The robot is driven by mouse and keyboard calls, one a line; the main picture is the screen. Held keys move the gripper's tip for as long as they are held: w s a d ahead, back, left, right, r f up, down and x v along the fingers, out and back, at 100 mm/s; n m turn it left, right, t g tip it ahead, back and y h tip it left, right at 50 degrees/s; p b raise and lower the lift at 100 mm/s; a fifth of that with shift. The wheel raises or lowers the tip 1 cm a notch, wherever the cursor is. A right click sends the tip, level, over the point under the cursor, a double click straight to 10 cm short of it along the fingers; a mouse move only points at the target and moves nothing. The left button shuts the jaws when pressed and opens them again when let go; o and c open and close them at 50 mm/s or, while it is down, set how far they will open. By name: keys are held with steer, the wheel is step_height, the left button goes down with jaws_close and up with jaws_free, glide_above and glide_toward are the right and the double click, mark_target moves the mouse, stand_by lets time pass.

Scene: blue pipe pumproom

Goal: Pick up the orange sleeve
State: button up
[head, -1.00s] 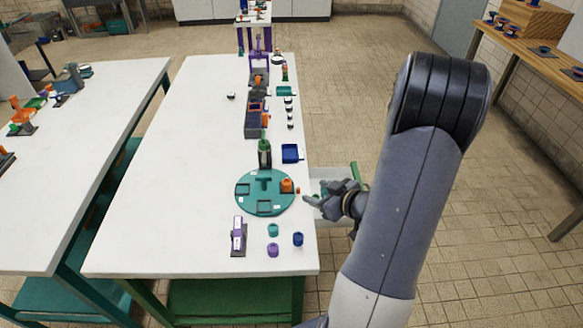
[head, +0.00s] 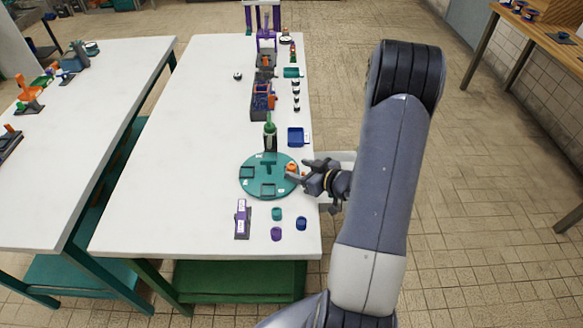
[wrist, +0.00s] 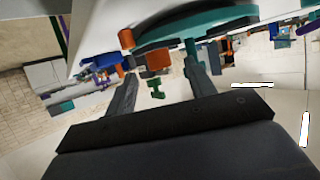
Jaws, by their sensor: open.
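An orange sleeve (head: 291,167) sits at the right rim of the round teal turntable (head: 252,178), partly hidden by my gripper in the head view. My gripper (head: 298,171) is open and empty, reaching in from the right at the table edge, close beside the orange piece. In the wrist view, my two fingers (wrist: 160,67) stand apart. A squarish orange piece (wrist: 159,60) shows between their tips, and an orange cylinder (wrist: 126,38) shows up and to the left. I cannot tell for sure which of the two is the sleeve. Neither is held.
Teal (head: 277,213), purple (head: 276,233) and blue (head: 301,223) pieces stand at the table's front right, near a purple holder (head: 242,219). A green bottle (head: 270,131) and a blue tray (head: 296,137) stand behind the turntable. The table's left half is mostly clear.

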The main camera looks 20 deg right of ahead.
mark_target(291, 169)
steer(key=shift+x, duration=1.25)
steer(key=shift+c, duration=0.4)
steer(key=c, duration=1)
